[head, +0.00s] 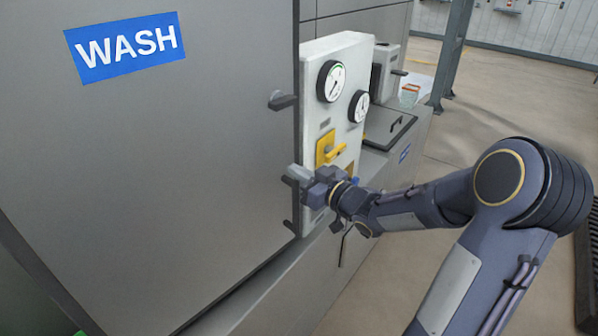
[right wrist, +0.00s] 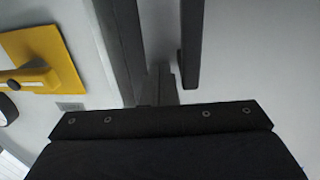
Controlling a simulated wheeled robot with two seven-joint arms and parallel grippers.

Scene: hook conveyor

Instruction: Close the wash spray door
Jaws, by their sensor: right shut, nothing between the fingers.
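A large grey panel (head: 150,180) with a blue WASH sign (head: 125,46) fills the left of the head view. It looks like the wash spray door, and I cannot tell whether it is fully closed. Dark handle parts (head: 282,101) stick out near its right edge. My right gripper (head: 296,177) is shut and empty at that edge, in front of the gauge panel. In the right wrist view, the gripper (right wrist: 158,88) points at dark vertical strips along the edge, with a dark bar (right wrist: 191,45) just to the right. Contact cannot be told. My left gripper is out of view.
A pale control panel (head: 315,75) beside the door edge carries two round gauges and a yellow plate with a lever (head: 332,152). A grey lidded box (head: 388,128) stands behind it. Open floor (head: 500,110) lies to the right, with a grey post (head: 452,50) further back.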

